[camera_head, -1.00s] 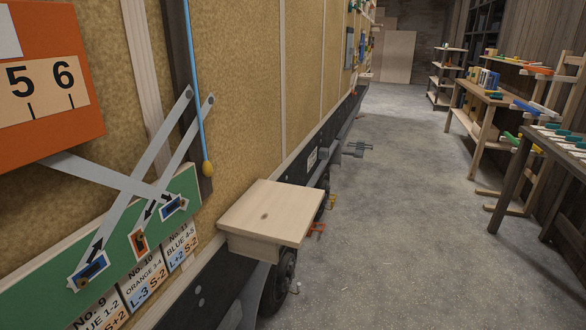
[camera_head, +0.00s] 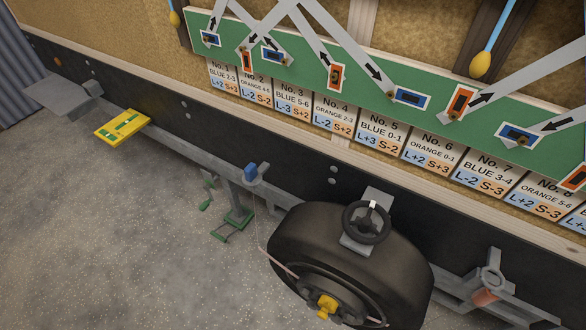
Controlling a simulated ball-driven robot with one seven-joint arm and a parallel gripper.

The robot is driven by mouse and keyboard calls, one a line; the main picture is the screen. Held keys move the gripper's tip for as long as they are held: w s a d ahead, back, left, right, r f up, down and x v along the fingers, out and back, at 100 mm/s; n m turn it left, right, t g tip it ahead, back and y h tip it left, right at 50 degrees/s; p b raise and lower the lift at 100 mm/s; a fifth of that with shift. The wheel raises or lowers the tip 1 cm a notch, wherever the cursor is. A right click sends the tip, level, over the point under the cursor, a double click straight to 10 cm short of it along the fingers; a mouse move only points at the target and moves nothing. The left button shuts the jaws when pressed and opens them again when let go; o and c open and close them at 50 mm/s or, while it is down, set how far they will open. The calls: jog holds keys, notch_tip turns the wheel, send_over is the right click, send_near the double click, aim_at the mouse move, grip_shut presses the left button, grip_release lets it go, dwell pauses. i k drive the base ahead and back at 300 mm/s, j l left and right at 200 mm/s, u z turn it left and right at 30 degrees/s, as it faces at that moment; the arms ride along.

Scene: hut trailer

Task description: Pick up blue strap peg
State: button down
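A small blue block-like piece (camera_head: 250,172), which looks like the blue strap peg, sits on a grey bracket on the trailer's rail, left of the tyre. A thin cord runs down from near it toward the wheel. It is small in the view, so its exact shape is hard to tell. My gripper is not in view, and I cannot see whether it is open or shut.
A black tyre (camera_head: 350,265) with a dark handwheel (camera_head: 366,222) stands right of the blue piece. A green stand with a crank (camera_head: 232,220) is below it. A yellow plate (camera_head: 122,126) juts out at left. The grey floor (camera_head: 110,250) at lower left is clear.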

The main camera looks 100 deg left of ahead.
aim_at(251, 176)
jog(key=u, duration=0.45)
jog(key=k+u, duration=0.15)
jog(key=u, duration=1.75)
jog(key=k+j, duration=0.05)
